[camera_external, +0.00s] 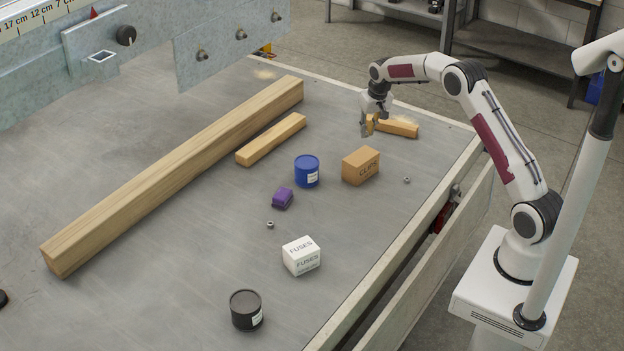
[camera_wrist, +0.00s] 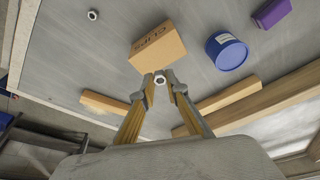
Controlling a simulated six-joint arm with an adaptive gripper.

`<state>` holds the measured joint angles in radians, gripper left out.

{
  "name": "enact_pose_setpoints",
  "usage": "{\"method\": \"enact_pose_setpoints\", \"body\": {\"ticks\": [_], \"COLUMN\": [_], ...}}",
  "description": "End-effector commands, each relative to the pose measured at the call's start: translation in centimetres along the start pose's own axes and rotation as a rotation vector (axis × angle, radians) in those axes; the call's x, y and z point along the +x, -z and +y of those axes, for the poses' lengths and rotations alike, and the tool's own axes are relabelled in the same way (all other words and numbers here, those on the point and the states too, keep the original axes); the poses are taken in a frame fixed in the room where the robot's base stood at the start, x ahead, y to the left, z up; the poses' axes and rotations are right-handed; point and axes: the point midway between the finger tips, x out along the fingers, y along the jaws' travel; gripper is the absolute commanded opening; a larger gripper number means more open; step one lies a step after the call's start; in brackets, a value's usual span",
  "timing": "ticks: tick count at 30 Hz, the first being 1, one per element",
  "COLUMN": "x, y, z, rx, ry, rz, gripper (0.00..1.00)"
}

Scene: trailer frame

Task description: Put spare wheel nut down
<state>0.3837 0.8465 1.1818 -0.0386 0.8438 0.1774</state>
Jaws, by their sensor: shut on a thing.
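My gripper (camera_external: 366,131) points down behind the CLIPS box, in front of the left end of a short wood block. In the wrist view its two fingertips (camera_wrist: 161,77) are shut on a small light metal nut (camera_wrist: 160,79). The held nut seems to be above the table; its exact height is hard to tell, and it cannot be made out in the external view. Another nut (camera_external: 407,180) lies on the grey table (camera_external: 345,225) right of the box and shows in the wrist view (camera_wrist: 92,15). A further nut (camera_external: 270,225) lies near the purple block.
Near my gripper are the cardboard CLIPS box (camera_external: 360,166), the short wood block (camera_external: 397,127) and a blue tin (camera_external: 307,172). A purple block (camera_external: 283,198), white FUSES box (camera_external: 301,256), black tin (camera_external: 246,309) and wood beams (camera_external: 180,170) stand farther off. The front-left table is clear.

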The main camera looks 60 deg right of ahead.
Motion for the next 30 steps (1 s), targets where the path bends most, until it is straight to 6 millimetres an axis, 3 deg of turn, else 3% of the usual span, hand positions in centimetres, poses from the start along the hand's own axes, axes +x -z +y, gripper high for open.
{"method": "enact_pose_setpoints", "body": {"ticks": [13,30], "x": [5.1,6.3], "y": [-1.5,-1.8], "z": [0.1,0.1], "rx": [0.0,0.0], "ry": [0.0,0.0], "rz": [-0.002,-0.001], "gripper": [0.0,0.0]}}
